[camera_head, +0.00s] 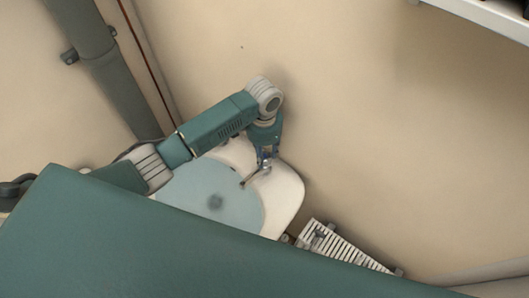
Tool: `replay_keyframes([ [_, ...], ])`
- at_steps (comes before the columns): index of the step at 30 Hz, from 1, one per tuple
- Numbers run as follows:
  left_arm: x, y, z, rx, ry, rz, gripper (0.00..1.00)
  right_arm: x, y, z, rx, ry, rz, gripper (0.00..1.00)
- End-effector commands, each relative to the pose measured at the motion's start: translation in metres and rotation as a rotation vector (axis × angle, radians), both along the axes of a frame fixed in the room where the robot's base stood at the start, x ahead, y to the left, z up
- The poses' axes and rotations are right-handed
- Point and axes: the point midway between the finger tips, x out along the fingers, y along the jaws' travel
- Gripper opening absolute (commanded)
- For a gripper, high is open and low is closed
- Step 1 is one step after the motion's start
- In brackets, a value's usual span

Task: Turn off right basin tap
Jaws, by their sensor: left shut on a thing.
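A white basin (288,190) with a pale blue inside stands against the beige wall, tilted in the picture. A dark spot, likely the drain, shows in its middle. A small metal tap (250,180) sits at the basin's right rear edge, its spout pointing down-left over the bowl. My left gripper (265,160) reaches down from above onto the tap and is shut on its upper part. The gripper's fingers hide the tap's handle. My right gripper is not in view.
A white slatted rack or radiator (343,247) stands low to the right of the basin. A thick grey-green pipe (108,72) runs down the wall at the left. A white shelf edge (490,18) is at the top right. The wall right of my left arm is clear.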

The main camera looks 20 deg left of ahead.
Motion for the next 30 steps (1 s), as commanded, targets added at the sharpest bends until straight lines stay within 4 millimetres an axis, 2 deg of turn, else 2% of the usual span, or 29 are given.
replay_keyframes([
  [1,-0.0069,0.0011,-0.0042,0.005,0.019,-0.011,0.11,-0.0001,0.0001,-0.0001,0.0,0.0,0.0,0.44],
  [15,-0.0067,0.0024,-0.0045,0.008,0.019,-0.024,0.11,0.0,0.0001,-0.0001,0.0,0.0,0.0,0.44],
  [16,-0.0067,0.0025,-0.0045,0.008,0.019,-0.024,0.39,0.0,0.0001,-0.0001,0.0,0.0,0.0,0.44],
  [18,-0.006,0.0026,-0.0042,0.008,0.017,-0.023,0.53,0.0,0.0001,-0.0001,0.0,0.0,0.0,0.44],
  [19,-0.0055,0.0025,-0.0038,0.008,0.015,-0.023,0.56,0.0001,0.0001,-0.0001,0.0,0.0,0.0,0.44],
  [30,-0.0013,0.0013,0.004,0.004,0.005,-0.022,0.56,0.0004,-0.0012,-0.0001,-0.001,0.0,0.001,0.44],
])
